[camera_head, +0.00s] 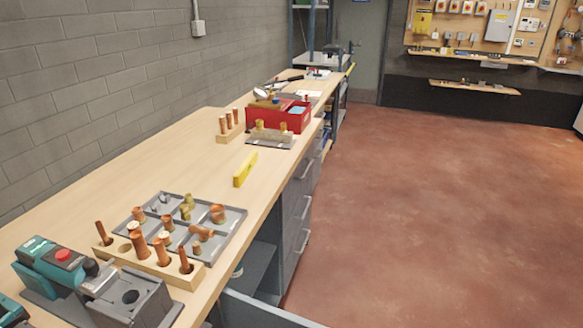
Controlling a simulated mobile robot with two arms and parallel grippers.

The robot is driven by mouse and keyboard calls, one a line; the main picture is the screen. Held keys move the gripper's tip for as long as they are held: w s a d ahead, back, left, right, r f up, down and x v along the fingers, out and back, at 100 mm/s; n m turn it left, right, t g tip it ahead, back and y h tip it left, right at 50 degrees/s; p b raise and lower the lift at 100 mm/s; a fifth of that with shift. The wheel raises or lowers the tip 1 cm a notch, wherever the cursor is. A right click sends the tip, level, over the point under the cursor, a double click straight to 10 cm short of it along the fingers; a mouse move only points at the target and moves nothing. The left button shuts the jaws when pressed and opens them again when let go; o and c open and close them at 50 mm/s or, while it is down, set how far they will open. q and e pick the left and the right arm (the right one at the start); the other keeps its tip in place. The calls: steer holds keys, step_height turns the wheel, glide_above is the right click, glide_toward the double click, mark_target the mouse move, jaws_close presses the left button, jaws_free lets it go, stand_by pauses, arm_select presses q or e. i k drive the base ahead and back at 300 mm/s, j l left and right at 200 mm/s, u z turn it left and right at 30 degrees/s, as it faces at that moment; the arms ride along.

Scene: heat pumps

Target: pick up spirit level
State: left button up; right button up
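The spirit level (245,168) is a short yellow bar. It lies on the wooden workbench (165,155) close to the bench's right edge, between the grey parts tray and the red box. Nothing covers it. Neither of my grippers shows in the head view.
A grey tray (232,222) of copper and brass fittings and a wooden block (160,268) with copper pieces lie nearer. A green tool (52,262) stands at bottom left. Beyond the level are a red box (293,121) and another block (229,134). The floor (430,210) at right is clear.

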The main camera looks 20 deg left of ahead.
mark_target(246, 168)
steer(key=l+z, duration=0.35)
steer(key=i+l+z, duration=0.1)
steer(key=l+z, duration=0.2)
steer(key=l, duration=0.25)
steer(key=i+l+z, duration=0.15)
steer(key=l+z, duration=0.2)
steer(key=i+l+u, duration=0.15)
steer(key=i+l, duration=0.85)
steer(key=i+j+u, duration=0.15)
steer(key=i+u, duration=0.75)
steer(key=i+l+u, duration=0.1)
steer(key=i+u, duration=0.35)
steer(key=i+l+u, duration=0.25)
steer(key=u, duration=0.2)
steer(key=i+u, duration=0.3)
steer(key=u, duration=0.2)
steer(key=i+l+u, duration=0.15)
steer(key=u, duration=0.3)
steer(key=i+l+u, duration=0.3)
steer(key=u, duration=0.2)
steer(key=i+l+u, duration=0.25)
steer(key=u, duration=0.2)
steer(key=i+l+u, duration=0.1)
steer(key=l+u, duration=0.4)
